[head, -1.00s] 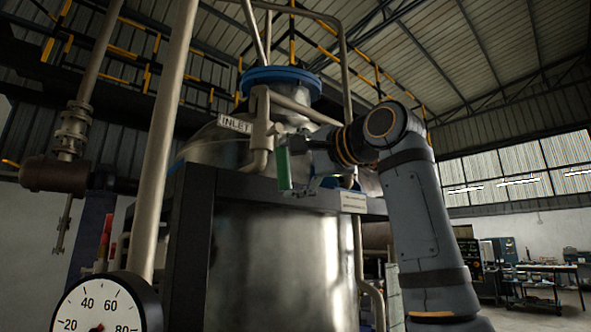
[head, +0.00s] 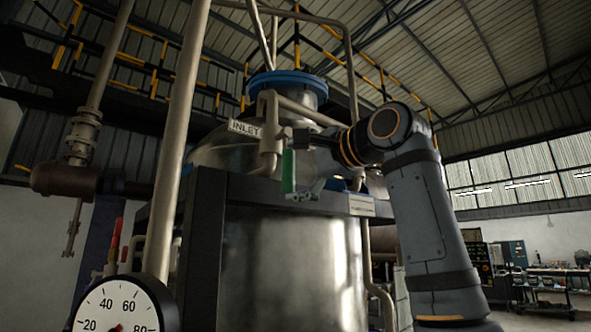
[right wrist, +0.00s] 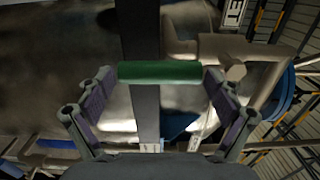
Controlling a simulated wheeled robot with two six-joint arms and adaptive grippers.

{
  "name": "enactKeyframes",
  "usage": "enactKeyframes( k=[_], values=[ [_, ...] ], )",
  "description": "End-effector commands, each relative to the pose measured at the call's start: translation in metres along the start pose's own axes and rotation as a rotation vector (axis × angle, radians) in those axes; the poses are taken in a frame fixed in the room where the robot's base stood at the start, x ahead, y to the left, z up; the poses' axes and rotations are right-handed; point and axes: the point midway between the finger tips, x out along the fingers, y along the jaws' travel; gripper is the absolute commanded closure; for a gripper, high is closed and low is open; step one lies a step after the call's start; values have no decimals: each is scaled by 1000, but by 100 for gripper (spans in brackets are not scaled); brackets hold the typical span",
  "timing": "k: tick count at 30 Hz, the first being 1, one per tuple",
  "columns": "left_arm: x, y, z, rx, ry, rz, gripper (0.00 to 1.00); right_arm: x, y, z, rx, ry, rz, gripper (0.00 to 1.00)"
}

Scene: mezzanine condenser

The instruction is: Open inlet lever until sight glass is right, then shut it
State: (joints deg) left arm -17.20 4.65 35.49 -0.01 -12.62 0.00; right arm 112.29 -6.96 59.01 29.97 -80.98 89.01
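The inlet lever's green handle (head: 288,172) hangs about upright below the pipe fitting beside the INLET label (head: 245,128). My right gripper (head: 304,165) is at the handle, coming from the right. In the right wrist view the green handle (right wrist: 160,72) lies lengthwise across the mouth of my right gripper (right wrist: 160,80), its ends close to the two fingertips. The fingers are spread wide; whether they touch the handle is unclear. A grey stub (right wrist: 235,72) sits beyond one fingertip. I cannot make out a sight glass. My left gripper is not in view.
A large steel vessel (head: 285,265) with a dark frame (head: 200,240) stands behind the lever. A blue flange (head: 287,82) tops it. A round dial gauge (head: 122,308) and a thick pipe (head: 178,150) are in the left foreground. Workbenches (head: 550,285) stand far right.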

Motion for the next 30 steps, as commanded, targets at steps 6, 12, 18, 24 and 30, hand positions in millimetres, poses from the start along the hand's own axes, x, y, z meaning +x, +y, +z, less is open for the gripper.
enactKeyframes(
  k=[6,12,18,24,30],
  values=[
    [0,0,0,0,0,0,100,0,0,0,-2,0,0,0],
    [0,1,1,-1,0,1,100,-4,0,0,-4,1,0,0],
    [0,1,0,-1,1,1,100,-42,-1,-1,-5,2,-4,0],
    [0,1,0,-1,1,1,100,-90,0,-1,-5,3,-3,0],
    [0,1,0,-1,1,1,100,-116,0,0,-3,1,0,0]
  ],
)
